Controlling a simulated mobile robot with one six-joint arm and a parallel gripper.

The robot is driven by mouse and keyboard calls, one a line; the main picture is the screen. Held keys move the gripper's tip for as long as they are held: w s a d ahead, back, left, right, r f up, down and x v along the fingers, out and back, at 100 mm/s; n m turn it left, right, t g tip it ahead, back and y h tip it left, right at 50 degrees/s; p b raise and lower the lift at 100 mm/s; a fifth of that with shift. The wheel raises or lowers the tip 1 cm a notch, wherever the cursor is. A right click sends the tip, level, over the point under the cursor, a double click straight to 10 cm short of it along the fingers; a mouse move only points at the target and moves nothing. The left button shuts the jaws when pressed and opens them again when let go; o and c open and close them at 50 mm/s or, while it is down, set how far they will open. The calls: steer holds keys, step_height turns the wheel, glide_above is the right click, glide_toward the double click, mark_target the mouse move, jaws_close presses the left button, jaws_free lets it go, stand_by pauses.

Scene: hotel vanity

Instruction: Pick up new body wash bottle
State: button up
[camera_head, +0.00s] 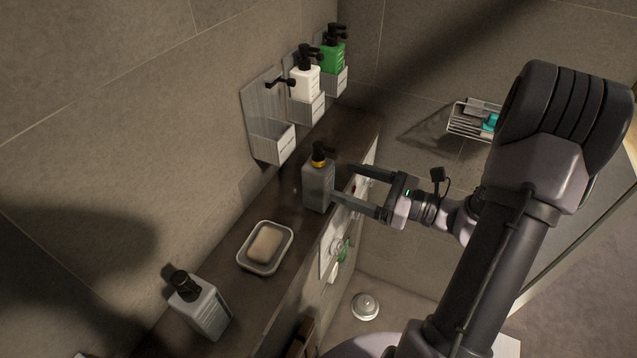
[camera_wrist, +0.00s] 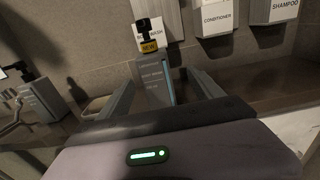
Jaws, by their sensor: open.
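The new body wash bottle (camera_head: 318,187) is grey with a black pump and a yellow collar, and stands upright on the dark ledge. In the wrist view the bottle (camera_wrist: 153,82) shows a yellow "NEW" tag at its neck. My gripper (camera_head: 344,182) is open and level, reaching in from the right at the bottle's body. In the wrist view its fingers lie on either side of the bottle, which stands near their tips. I cannot tell whether either finger touches it.
An empty wall holder (camera_head: 272,143) labelled body wash is behind the bottle. White (camera_head: 304,83) and green (camera_head: 332,58) bottles fill the neighbouring holders. A soap dish (camera_head: 265,248) and another grey bottle (camera_head: 200,306) stand nearer on the ledge (camera_head: 287,192).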

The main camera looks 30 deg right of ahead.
mark_target(330, 178)
steer(key=w+a, duration=0.3)
steer(key=shift+a+r+b, duration=0.25)
steer(key=shift+a+b, duration=0.05)
steer(key=shift+a, duration=0.1)
steer(key=shift+w, duration=0.25)
steer(key=shift+s, duration=0.1)
steer(key=shift+c, duration=0.3)
jaws_close()
